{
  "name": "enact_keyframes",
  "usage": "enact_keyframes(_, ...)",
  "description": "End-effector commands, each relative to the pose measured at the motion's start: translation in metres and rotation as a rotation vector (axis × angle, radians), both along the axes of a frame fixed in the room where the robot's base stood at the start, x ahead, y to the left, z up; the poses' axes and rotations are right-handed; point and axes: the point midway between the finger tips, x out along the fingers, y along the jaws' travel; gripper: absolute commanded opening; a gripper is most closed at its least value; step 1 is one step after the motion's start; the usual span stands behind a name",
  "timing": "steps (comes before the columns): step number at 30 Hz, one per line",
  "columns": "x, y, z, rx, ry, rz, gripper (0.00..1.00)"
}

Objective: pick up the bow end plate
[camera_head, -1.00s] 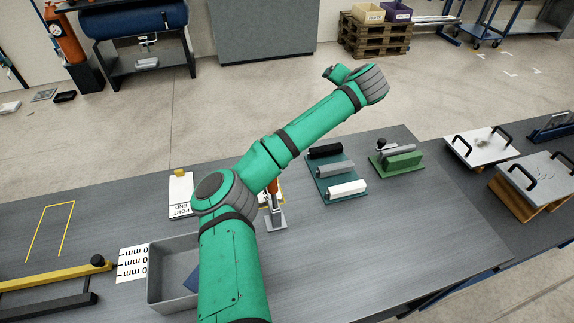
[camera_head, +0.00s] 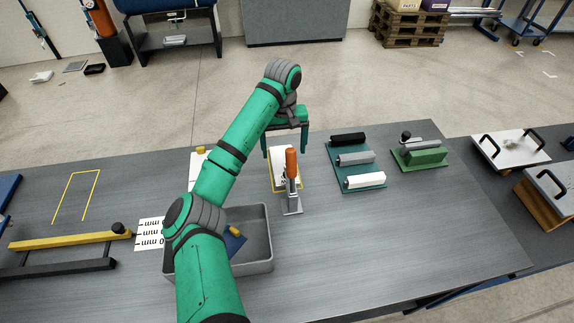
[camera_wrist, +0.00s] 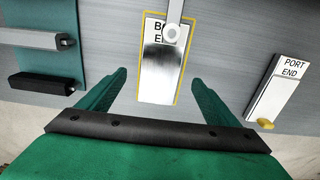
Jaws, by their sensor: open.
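The bow end plate (camera_wrist: 160,72) is a flat plate lying inside a yellow outline on the grey bench. Its lettering in the wrist view is partly covered by a round-ended metal arm (camera_wrist: 172,30). In the head view the plate (camera_head: 277,158) shows behind an orange-handled clamp (camera_head: 291,165). My gripper (camera_head: 285,148) is open and points down above the plate's far end. In the wrist view the fingers of my gripper (camera_wrist: 158,82) stand apart on either side of the plate, with nothing between them; I cannot tell the exact height.
The port end plate (camera_wrist: 277,88), with a yellow knob, lies to one side. A grey tray (camera_head: 262,266) holds a blue piece (camera_head: 235,243). A teal rack (camera_head: 345,161) with bars and a green block (camera_head: 418,158) stand to the right. The front right bench is clear.

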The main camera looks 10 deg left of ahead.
Motion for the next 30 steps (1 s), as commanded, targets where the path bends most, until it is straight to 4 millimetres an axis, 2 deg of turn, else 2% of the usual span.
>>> enact_keyframes(5, 0.0, 0.0, -0.011, 0.001, -0.001, -0.001, 0.84)
enact_keyframes(12, -0.002, 0.0, -0.044, 0.001, -0.001, -0.002, 0.84)
enact_keyframes(15, -0.002, -0.001, -0.052, 0.001, -0.002, -0.002, 0.84)
enact_keyframes(23, -0.002, 0.0, -0.055, 0.001, -0.002, -0.001, 0.84)
enact_keyframes(24, -0.002, 0.0, -0.055, 0.001, -0.002, -0.001, 0.8)
enact_keyframes(30, -0.002, 0.0, -0.055, 0.001, -0.003, -0.001, 0.35)
